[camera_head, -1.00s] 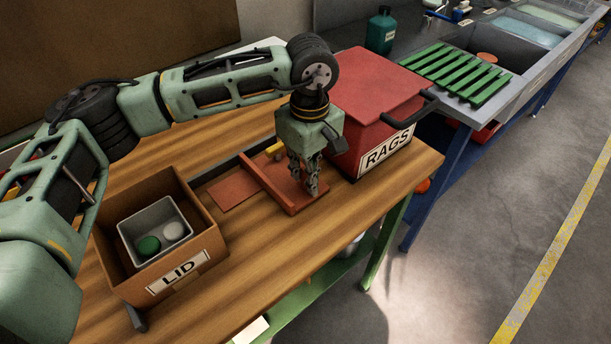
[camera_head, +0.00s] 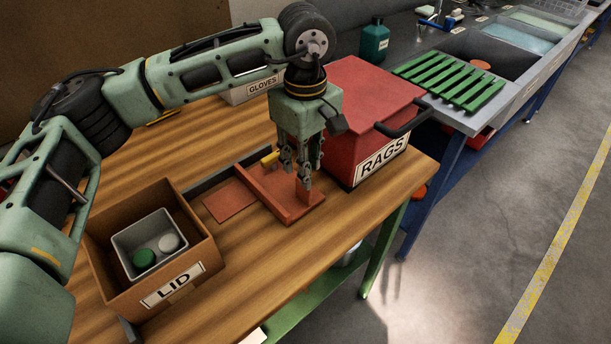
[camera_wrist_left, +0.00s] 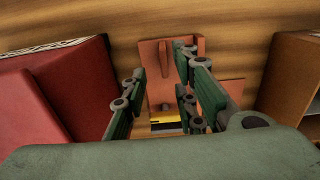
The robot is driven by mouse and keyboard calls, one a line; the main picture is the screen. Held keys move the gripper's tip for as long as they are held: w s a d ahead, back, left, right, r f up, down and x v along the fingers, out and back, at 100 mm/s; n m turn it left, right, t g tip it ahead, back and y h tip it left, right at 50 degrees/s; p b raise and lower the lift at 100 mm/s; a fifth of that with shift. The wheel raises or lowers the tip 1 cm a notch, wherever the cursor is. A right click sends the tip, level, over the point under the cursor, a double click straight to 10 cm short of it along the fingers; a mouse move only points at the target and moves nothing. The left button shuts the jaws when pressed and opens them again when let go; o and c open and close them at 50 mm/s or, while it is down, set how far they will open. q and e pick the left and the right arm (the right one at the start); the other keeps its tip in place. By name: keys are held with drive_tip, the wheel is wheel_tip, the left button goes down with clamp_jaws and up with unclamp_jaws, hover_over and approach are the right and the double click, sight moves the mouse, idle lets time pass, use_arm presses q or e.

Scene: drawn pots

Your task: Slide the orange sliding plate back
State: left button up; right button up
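The orange sliding plate (camera_head: 265,187) lies on the wooden table, left of the red RAGS box. A small upright orange fin (camera_head: 306,192) stands at its near end. In the left wrist view the plate (camera_wrist_left: 149,54) and its fin (camera_wrist_left: 164,60) show between the finger lines. My left gripper (camera_head: 302,180) points down above the plate's near part. Its fingers (camera_wrist_left: 160,85) are apart with nothing between them; it appears clear of the fin. A small yellow part (camera_head: 270,158) sits by the plate's far end. My right gripper is out of view.
A flat orange piece (camera_head: 230,200) lies left of the plate. The red RAGS box (camera_head: 365,95) stands close on the right. A cardboard LID box (camera_head: 195,240) stands at the left. The wood in front of the plate (camera_head: 270,260) is bare.

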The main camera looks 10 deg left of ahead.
use_arm(q)
wheel_tip(320, 180, up, 6)
drive_tip(key=shift+r, duration=0.15)
